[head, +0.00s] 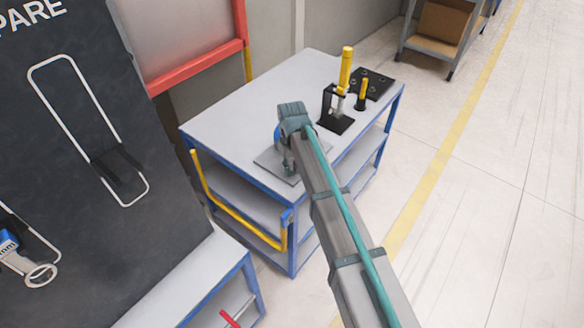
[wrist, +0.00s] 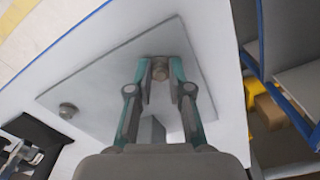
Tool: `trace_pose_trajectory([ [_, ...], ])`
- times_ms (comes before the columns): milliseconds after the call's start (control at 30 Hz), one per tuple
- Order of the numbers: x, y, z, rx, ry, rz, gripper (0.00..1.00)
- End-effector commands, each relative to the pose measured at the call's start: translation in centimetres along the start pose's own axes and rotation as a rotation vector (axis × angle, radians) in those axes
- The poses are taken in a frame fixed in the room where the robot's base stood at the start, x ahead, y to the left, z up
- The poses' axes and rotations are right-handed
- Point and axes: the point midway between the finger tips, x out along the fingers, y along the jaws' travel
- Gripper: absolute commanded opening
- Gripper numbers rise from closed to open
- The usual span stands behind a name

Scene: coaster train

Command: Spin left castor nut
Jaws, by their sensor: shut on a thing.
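A flat grey metal plate (head: 270,162) lies on the cart top. It also shows in the wrist view (wrist: 110,85), with two nuts standing on it. My gripper (head: 288,166) reaches down over the plate, and my arm hides part of it in the head view. In the wrist view my gripper (wrist: 161,74) is shut on the castor nut (wrist: 160,67) near one end of the plate, a finger on each side. The other nut (wrist: 68,110) stands free at the left of that view. My wrist hides the near part of the plate.
A toggle clamp with a yellow handle (head: 346,68), a smaller yellow-handled tool (head: 363,95) and a black tray (head: 376,84) stand right of the plate. The blue-edged cart (head: 225,120) has bare top behind the plate. A dark tool board (head: 70,200) stands at left.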

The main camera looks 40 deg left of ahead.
Motion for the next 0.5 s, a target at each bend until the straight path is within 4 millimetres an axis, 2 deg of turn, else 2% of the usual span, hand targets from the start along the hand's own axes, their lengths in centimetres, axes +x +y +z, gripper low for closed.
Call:
trace_pose_trajectory([
  [500,-0.11,-0.16,-0.16,0.489,0.003,0.000,0.00],
])
